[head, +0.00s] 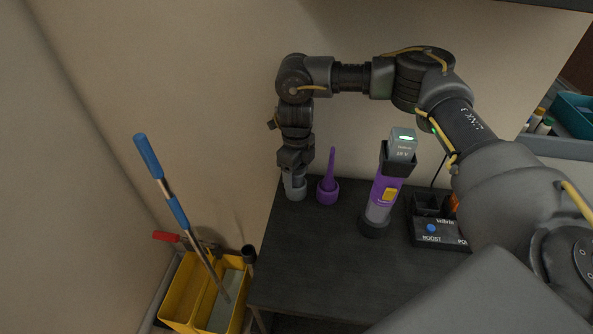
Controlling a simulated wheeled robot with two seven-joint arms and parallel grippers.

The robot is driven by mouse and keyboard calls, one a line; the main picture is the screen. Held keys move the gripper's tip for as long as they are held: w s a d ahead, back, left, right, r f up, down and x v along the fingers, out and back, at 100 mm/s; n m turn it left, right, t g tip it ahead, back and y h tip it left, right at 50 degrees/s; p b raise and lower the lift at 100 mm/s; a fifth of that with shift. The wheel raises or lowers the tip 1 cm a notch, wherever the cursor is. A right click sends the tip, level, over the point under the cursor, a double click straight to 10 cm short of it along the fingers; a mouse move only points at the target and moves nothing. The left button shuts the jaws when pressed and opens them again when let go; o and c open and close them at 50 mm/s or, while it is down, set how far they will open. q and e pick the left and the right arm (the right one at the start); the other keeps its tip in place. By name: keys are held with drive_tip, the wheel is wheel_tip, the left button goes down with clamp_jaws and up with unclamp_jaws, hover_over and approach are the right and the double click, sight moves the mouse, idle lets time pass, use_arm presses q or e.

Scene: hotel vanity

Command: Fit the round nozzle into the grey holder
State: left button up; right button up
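The grey holder (295,190) is a small light grey cup at the back left corner of the dark tabletop. My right gripper (297,168) points down directly over the holder, with its fingertips close to the rim. A small blue-grey piece shows between the gripper and the cup. I cannot tell whether it is the round nozzle or the fingertips, nor whether it is inside the cup or just above it. The finger gap is too small and hidden to read. My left gripper is not in view.
A purple holder with a thin upright purple nozzle (329,175) stands close on the right. A purple and grey handheld vacuum (381,195) and a black dock (431,231) stand farther right. The tabletop front (330,265) is clear. A yellow bucket (183,291) stands at lower left.

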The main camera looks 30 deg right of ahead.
drive_tip(key=shift+o, duration=0.3)
drive_tip(key=shift+r+b, duration=0.3)
drive_tip(key=shift+r, duration=3.5)
drive_tip(key=shift+w+a, duration=0.1)
